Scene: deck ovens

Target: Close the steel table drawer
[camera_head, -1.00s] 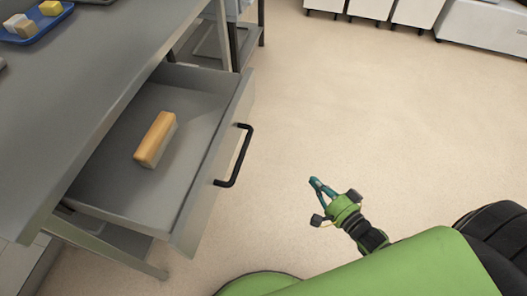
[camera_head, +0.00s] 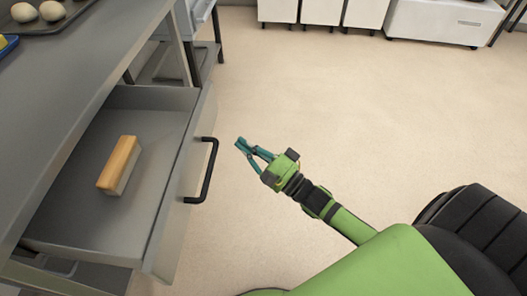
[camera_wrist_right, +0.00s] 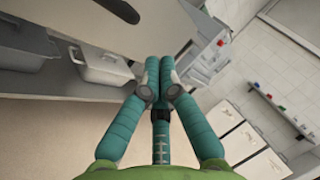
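The steel table drawer (camera_head: 165,215) stands pulled out from under the steel table, at the left of the head view. Its black bar handle (camera_head: 208,172) is on the drawer front, facing right. A brush-like block (camera_head: 118,165) with a wooden top lies inside the drawer. My right gripper (camera_head: 241,145) is just right of the handle, apart from it in the picture, and holds nothing. In the right wrist view its teal fingers (camera_wrist_right: 159,62) are together. A dark bar (camera_wrist_right: 118,10) at the top edge there looks like the handle. My left gripper is not in view.
The steel tabletop (camera_head: 80,65) overhangs the drawer and carries a tray (camera_head: 75,12) with round pale items. A rack with a lower shelf stands behind. White cabinets (camera_head: 320,10) line the far side. The floor (camera_head: 350,100) between is clear.

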